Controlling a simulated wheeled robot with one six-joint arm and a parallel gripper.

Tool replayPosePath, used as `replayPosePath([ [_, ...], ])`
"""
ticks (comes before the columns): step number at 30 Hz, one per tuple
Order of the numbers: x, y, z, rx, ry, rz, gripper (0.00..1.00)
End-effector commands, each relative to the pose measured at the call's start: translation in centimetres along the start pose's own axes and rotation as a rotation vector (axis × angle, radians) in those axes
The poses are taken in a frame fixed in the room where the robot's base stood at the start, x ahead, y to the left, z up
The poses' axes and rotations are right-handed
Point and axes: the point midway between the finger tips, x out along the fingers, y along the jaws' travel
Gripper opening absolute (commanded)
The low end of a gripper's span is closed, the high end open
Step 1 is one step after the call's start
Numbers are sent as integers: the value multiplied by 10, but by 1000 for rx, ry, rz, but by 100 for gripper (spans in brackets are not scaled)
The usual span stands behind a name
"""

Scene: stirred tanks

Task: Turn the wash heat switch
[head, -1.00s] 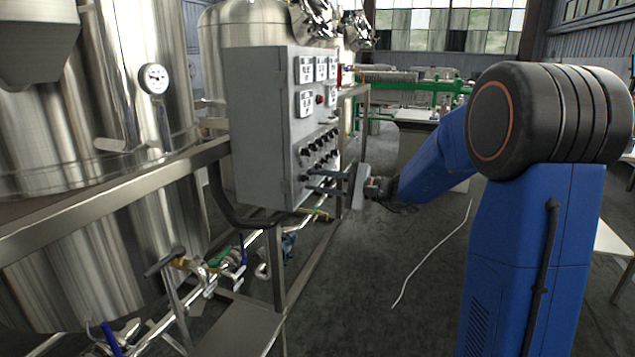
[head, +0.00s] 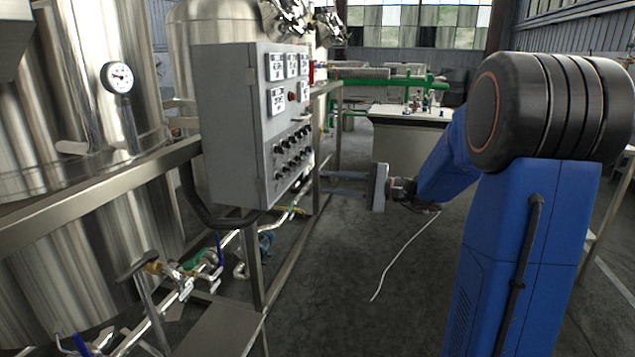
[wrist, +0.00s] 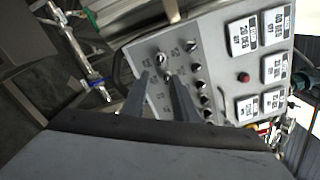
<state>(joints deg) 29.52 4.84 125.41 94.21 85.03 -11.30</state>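The grey control panel (head: 228,130) stands left of centre in the head view, with black rotary switches (head: 292,153) in two rows on the lower part of its face. In the wrist view the switches (wrist: 197,68) show with small labels that are too small to read, so I cannot tell which is wash heat. My gripper (head: 324,182) is to the right of the panel's lower edge, apart from it. Its two fingers (wrist: 158,82) are spread with nothing between them in the wrist view. They point toward the lower switches and partly cover some.
White displays (head: 277,67) and a red button (head: 292,96) are above the switches. Steel tanks (head: 85,190) and a frame rail (head: 100,185) stand on the left. Pipes with valves (head: 190,265) run below. The floor under my arm is clear except for a white cable (head: 400,255).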

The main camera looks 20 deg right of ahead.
Motion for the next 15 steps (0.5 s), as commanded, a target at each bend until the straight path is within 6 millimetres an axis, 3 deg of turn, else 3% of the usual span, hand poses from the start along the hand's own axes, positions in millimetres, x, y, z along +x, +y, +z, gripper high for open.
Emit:
replayPosePath([
  [6, -32, 0, -1, 0, 2, 0, 27],
  [15, -49, 0, 0, 0, 0, 1, 27],
])
